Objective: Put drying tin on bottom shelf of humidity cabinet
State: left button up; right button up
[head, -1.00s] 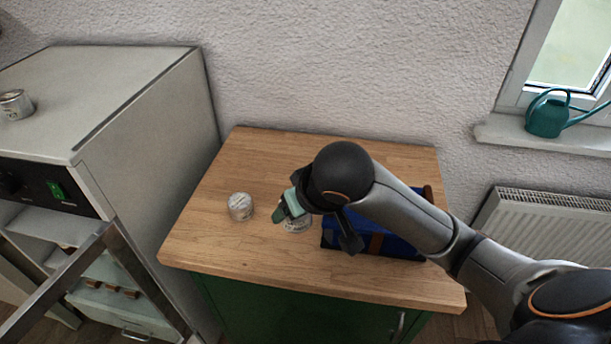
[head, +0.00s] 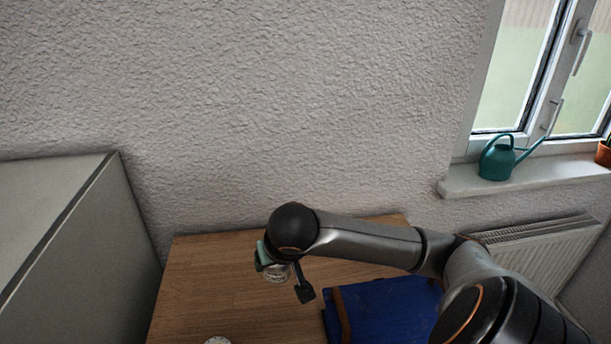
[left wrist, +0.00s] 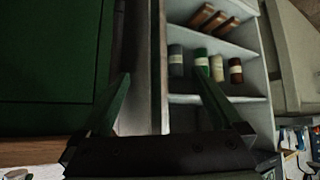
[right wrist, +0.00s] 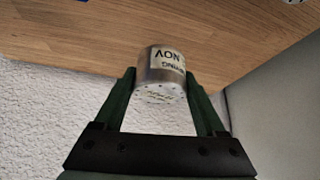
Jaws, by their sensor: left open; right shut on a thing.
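My right gripper (head: 266,260) is shut on a small silver tin (head: 277,273) with a printed label. In the right wrist view this tin (right wrist: 160,75) sits between both fingers, with its perforated face toward the camera. It appears held above the wooden counter. A second tin (head: 218,341) on the counter is cut off by the bottom edge of the head view. The humidity cabinet (head: 90,240) shows only its grey side and top at the left. In the left wrist view its white shelves (left wrist: 240,48) are exposed. My left gripper (left wrist: 163,77) is open and empty before them.
Brown wooden blocks (left wrist: 208,20) and several labelled cylinders (left wrist: 217,68) occupy the shelves. A blue case (head: 390,310) lies on the wooden counter (head: 210,285), right of the held tin. A green watering can (head: 497,160) stands on the windowsill above a radiator (head: 540,245).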

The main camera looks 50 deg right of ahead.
jog(key=shift+m+h, duration=0.4)
jog(key=shift+m, duration=0.3)
jog(key=d+f, duration=0.1)
jog(key=f, duration=0.2)
jog(key=d+f, duration=0.1)
jog(key=f, duration=0.3)
jog(key=d+f+b, duration=0.1)
jog(key=f, duration=0.2)
jog(key=shift+s+d+f, duration=0.15)
jog(key=shift+s+d, duration=0.1)
jog(key=shift+s, duration=0.05)
jog(key=shift+f, duration=0.15)
jog(key=o, duration=1.4)
